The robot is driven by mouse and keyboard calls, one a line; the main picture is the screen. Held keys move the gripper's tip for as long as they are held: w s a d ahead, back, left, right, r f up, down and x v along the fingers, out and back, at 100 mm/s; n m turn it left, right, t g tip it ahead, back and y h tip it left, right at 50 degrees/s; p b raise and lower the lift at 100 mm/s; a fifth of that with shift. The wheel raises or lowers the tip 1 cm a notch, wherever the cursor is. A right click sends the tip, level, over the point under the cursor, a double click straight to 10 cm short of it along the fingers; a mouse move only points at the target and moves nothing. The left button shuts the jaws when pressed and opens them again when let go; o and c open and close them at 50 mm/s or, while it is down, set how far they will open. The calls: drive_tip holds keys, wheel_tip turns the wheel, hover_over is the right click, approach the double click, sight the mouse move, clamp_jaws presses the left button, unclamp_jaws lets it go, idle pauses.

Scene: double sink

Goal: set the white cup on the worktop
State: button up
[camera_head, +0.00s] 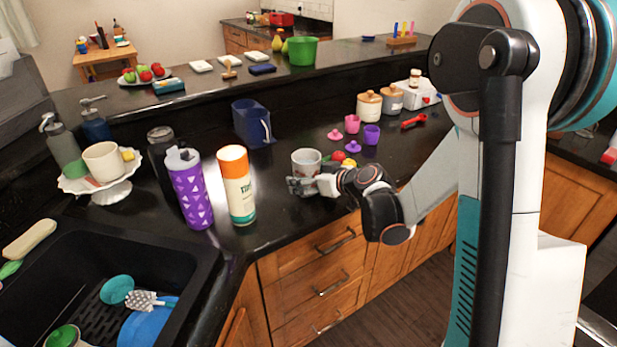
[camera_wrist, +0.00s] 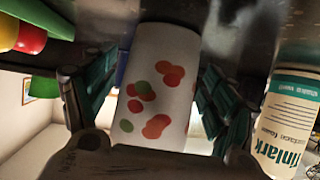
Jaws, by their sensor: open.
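A white cup with red and green spots (camera_wrist: 160,85) is between the fingers of my gripper (camera_wrist: 158,112) in the wrist view, where the picture is upside down. In the head view the cup (camera_head: 306,160) stands upright on the dark worktop (camera_head: 285,222), its lower part partly hidden by my gripper (camera_head: 303,186). The gripper is open, with one finger on each side of the cup. I cannot tell whether either finger touches it. A plain cream cup (camera_head: 104,161) sits on a white cake stand (camera_head: 97,190) at the left.
A white bottle with an orange cap (camera_head: 237,186) and a purple bottle (camera_head: 190,190) stand left of the cup. A blue pitcher (camera_head: 252,123) is behind. Small toy fruit (camera_head: 340,156) lies close on the right. The sink (camera_head: 205,255) is at front left.

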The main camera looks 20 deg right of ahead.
drive_tip(key=shift+r+p, duration=0.3)
drive_tip(key=p+v, duration=0.3)
drive_tip(key=v, duration=0.9)
drive_tip(key=shift+f, duration=0.1)
